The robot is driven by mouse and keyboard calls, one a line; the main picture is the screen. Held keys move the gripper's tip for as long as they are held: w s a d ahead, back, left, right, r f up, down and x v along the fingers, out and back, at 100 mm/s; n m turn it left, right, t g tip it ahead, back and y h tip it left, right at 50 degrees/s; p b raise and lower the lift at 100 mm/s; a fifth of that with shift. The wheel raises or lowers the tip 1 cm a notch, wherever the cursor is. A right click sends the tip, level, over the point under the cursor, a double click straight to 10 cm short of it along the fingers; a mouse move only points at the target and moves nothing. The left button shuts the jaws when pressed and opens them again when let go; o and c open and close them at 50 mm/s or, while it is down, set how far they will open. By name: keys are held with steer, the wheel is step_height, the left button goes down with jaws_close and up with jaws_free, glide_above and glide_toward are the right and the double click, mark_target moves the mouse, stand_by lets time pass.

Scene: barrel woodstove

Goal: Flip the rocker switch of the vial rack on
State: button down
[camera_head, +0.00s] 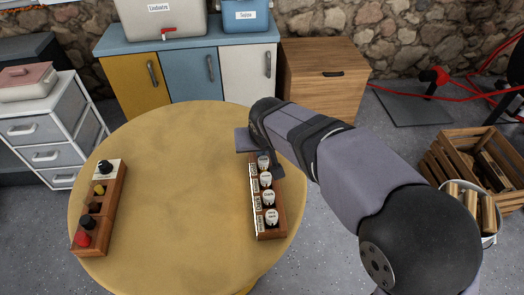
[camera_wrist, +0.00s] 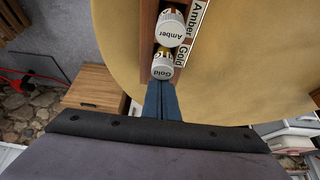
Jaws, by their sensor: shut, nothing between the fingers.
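The vial rack (camera_head: 266,215) is a long brown wooden block on the right side of the round table. It holds several white-capped vials in a row, with name labels along its left side. In the wrist view, the rack (camera_wrist: 148,22) shows vials capped "Amber" (camera_wrist: 170,28) and "Gold" (camera_wrist: 162,68). My gripper (camera_wrist: 161,84) is shut and empty, its blue fingertips at the rack's far end, close by the "Gold" vial. I cannot tell whether they touch the rack. I cannot make out the rocker switch in either view; the gripper covers that end of the rack.
A second wooden block (camera_head: 102,207) with a black knob and several coloured parts stands at the table's left. The middle of the yellow table (camera_head: 180,190) is clear. Cabinets (camera_head: 190,72) stand behind it. A wooden crate (camera_head: 470,160) and a bucket stand on the floor at right.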

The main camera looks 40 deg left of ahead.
steer(key=shift+r+p, duration=0.7)
steer(key=shift+r, duration=0.1)
steer(key=shift+s+d+r+p, duration=0.2)
steer(key=shift+r+p, duration=0.2)
steer(key=shift+r, duration=0.2)
steer(key=s+d+v, duration=0.1)
steer(key=v, duration=1.1)
steer(key=shift+p, duration=0.4)
steer(key=shift+d+f, duration=0.1)
steer(key=shift+f, duration=0.05)
